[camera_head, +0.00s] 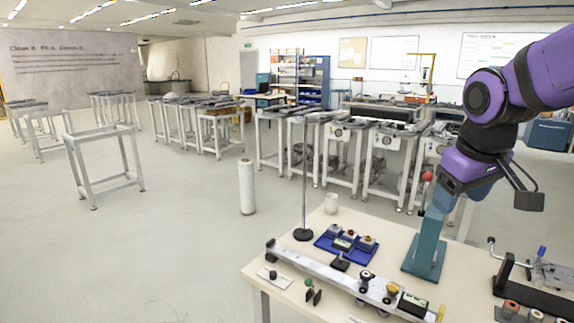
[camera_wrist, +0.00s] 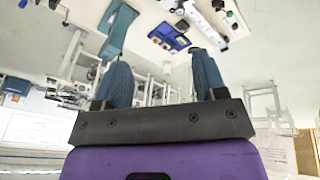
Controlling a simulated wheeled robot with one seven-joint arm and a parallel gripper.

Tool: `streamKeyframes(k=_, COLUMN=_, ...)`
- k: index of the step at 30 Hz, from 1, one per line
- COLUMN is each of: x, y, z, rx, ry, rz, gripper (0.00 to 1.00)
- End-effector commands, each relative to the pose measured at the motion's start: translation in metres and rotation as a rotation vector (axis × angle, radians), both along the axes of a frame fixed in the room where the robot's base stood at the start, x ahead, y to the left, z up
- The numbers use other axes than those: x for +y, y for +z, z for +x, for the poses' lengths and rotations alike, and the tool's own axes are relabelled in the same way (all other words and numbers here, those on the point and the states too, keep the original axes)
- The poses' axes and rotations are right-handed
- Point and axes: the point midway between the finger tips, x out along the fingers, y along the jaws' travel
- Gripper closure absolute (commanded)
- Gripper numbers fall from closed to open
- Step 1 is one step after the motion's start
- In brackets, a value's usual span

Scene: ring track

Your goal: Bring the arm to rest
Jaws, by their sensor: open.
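My purple arm (camera_head: 480,165) reaches in from the right in the head view and hangs above the table. My gripper (camera_wrist: 161,62) shows in the wrist view as two blue-grey fingers spread wide apart, with nothing between them. In the head view its fingers are partly hidden by the arm, near the top of a teal stand (camera_head: 426,255). I cannot tell the exact gap to that stand.
A white cylinder (camera_head: 247,187) stands on the floor. Open floor lies left.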

Motion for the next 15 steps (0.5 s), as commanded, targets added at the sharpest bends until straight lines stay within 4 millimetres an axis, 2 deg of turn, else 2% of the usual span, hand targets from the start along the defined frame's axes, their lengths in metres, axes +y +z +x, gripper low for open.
streamKeyframes(k=3, x=-0.003, y=0.013, z=-0.033, rx=-0.045, ry=-0.058, rz=0.031, gripper=0.35)
streamKeyframes(k=9, x=-0.007, y=0.022, z=-0.086, rx=-0.107, ry=-0.152, rz=0.096, gripper=0.35)
streamKeyframes(k=15, x=-0.010, y=0.022, z=-0.126, rx=-0.153, ry=-0.222, rz=0.158, gripper=0.35)
